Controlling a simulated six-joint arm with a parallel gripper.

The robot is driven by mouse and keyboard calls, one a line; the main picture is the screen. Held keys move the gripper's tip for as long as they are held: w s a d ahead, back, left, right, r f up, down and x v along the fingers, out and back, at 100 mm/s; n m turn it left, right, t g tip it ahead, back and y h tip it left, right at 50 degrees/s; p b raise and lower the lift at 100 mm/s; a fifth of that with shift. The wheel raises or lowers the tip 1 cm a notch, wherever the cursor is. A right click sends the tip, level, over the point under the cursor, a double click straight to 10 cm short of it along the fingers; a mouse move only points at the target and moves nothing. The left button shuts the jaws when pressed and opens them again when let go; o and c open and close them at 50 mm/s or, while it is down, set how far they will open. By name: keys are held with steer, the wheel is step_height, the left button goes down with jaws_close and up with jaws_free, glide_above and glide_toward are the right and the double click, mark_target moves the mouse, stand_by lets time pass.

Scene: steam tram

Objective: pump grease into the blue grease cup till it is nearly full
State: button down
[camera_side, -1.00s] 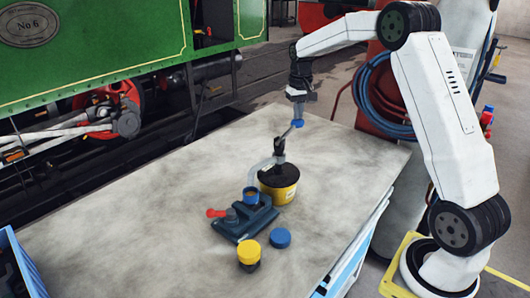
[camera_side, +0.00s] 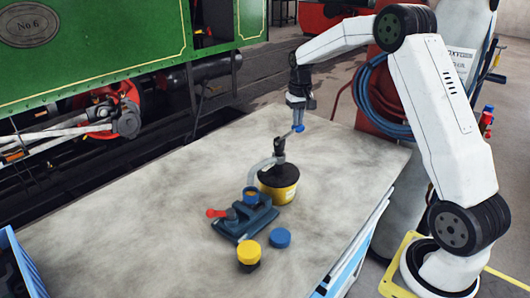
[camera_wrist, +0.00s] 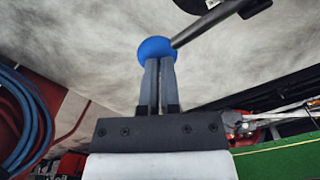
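The blue grease cup (camera_side: 250,194) stands open end up in a dark blue vise (camera_side: 246,220) with a red handle knob. Something brownish shows inside it; its level is too small to tell. Behind it is a yellow grease pail (camera_side: 279,190) with a black lid and a hand pump (camera_side: 279,150). A pale hose (camera_side: 256,168) curves from the pump down toward the cup. My gripper (camera_side: 297,121) is shut on the blue knob (camera_side: 299,128) at the end of the pump lever. The knob (camera_wrist: 157,48) also shows at my fingertips (camera_wrist: 158,62) in the wrist view.
A blue cap (camera_side: 280,238) and a yellow-topped cup (camera_side: 248,254) sit on the table (camera_side: 130,210) in front of the vise. A blue crate (camera_side: 18,270) is at the lower left. The table's left and back are clear. A green tram (camera_side: 100,40) stands behind.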

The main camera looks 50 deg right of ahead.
steer(key=shift+f, duration=1.55)
steer(key=shift+r, duration=3.65)
step_height(320, 180, up, 6)
steer(key=shift+r, duration=0.25)
steer(key=shift+f, duration=0.1)
steer(key=shift+f, duration=3.2)
steer(key=shift+f, duration=0.35)
